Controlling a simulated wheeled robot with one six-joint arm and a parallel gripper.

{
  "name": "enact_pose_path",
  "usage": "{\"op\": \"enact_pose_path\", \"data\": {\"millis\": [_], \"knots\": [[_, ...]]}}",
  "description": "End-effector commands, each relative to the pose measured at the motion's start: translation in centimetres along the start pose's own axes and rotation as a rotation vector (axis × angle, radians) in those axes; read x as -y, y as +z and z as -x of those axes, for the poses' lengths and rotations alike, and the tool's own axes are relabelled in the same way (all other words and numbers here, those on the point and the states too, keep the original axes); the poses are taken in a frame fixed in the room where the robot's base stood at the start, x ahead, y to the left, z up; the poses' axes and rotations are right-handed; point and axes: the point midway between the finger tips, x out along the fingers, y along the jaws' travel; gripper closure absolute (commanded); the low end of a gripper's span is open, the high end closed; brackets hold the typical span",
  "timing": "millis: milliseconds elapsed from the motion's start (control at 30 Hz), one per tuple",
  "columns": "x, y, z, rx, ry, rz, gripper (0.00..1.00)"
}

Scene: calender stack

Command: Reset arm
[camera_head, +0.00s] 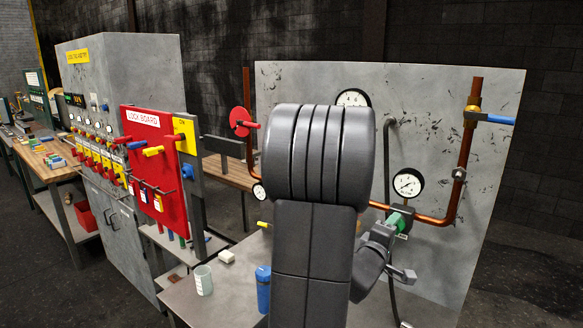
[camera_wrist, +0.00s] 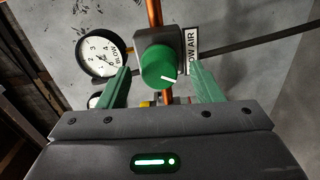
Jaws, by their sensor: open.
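My gripper (camera_wrist: 160,85) is open in the wrist view, with one green finger on each side of a round green knob (camera_wrist: 158,66). The knob has a white pointer line and sits on a dark box on the copper pipe. The fingers look apart from the knob, though depth is hard to judge. In the head view my arm rises in the middle and hides part of the panel. Its far end reaches towards the knob area, low on the right of the arm, and the fingers are hard to make out there.
The grey panel (camera_head: 275,85) carries copper pipe (camera_head: 466,150), a pressure gauge (camera_head: 408,184) and a blue-handled valve (camera_head: 495,119). A red lock board (camera_head: 150,165) stands left. A cup (camera_head: 203,280) and a blue cylinder (camera_head: 263,290) stand on the table (camera_head: 225,300).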

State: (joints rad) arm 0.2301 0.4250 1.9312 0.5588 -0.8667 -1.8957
Motion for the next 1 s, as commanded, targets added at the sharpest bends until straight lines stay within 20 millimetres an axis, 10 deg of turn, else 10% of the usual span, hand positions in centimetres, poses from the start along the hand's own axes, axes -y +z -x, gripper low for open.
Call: {"op": "enact_pose_path", "data": {"millis": [433, 1000], "knots": [[0.0, 0.0, -3.0, 0.001, 0.001, -0.001, 0.41], [0.1, -0.1, -0.2, -0.002, 0.001, -0.001, 0.41]]}}
